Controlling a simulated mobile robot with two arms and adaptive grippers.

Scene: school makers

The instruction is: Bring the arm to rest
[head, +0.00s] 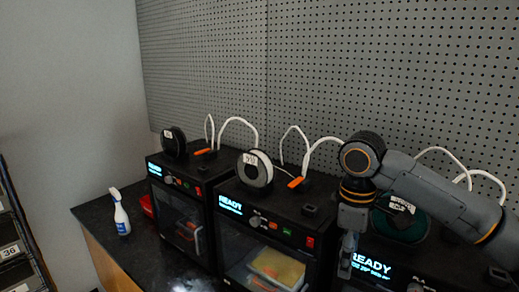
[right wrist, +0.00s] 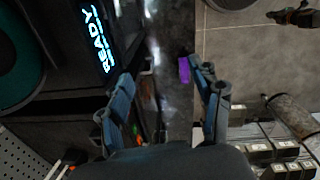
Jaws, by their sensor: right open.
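My right arm reaches in from the right in the head view, bent at the elbow, with its right gripper (head: 347,262) hanging down in front of the printers. In the right wrist view the same gripper (right wrist: 165,92) has its two fingers spread apart, with nothing held between them. The fingers are beside a dark printer (right wrist: 75,60) with a lit READY display. My left gripper is in neither view.
Black 3D printers stand in a row on the dark counter (head: 90,212), including a left printer (head: 180,210) and a middle printer (head: 265,235). A spray bottle (head: 121,215) stands at the left. A purple item (right wrist: 184,70) shows beyond my fingers. A pegboard (head: 330,70) rises behind.

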